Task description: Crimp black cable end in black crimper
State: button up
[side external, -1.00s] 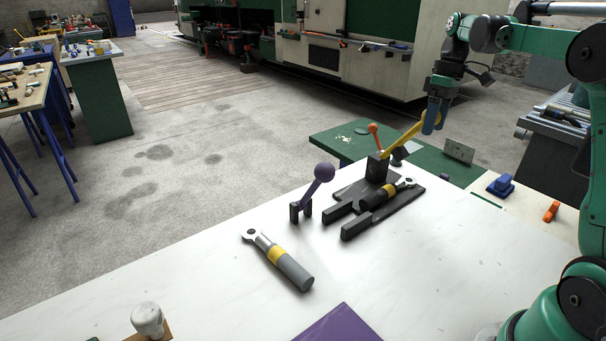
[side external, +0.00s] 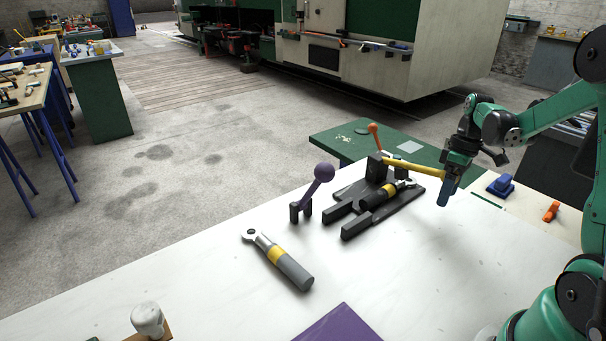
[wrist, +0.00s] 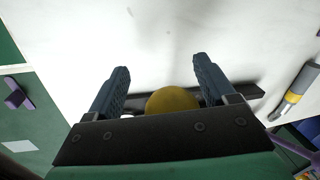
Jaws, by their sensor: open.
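The black crimper (side external: 406,207) lies on the white table, with a dark base and a long yellow lever (side external: 415,168). The lever slopes slightly downward to the right. The black cable end (side external: 376,197), with a yellow band and a ring lug, lies in the crimper beneath the lever. My gripper (side external: 446,198) is at the lever's outer end, above the table. In the wrist view, the open fingers (wrist: 160,75) stand on either side of the yellow lever end (wrist: 172,101). Whether they touch it I cannot tell.
A grey cable end (side external: 283,264) with a yellow band lies in front on the table. Blue (side external: 501,186) and orange (side external: 551,211) pieces lie to the right.

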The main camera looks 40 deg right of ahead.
jog(key=r+h, duration=0.1)
jog(key=r, duration=0.1)
jog(key=r+h, duration=0.1)
jog(key=r, duration=0.1)
jog(key=r+h, duration=0.1)
jog(key=r, duration=0.1)
jog(key=shift+w+a+r+n+t+h, duration=0.15)
jog(key=shift+w+a+n+t+h, duration=0.15)
jog(key=shift+a+t+h, duration=0.1)
jog(key=shift+w+d+f, duration=0.1)
jog(key=shift+d+f, duration=0.1)
jog(key=shift+f, duration=1.15)
jog(key=shift+d+f, duration=0.15)
jog(key=shift+f, duration=1.15)
grip_shut()
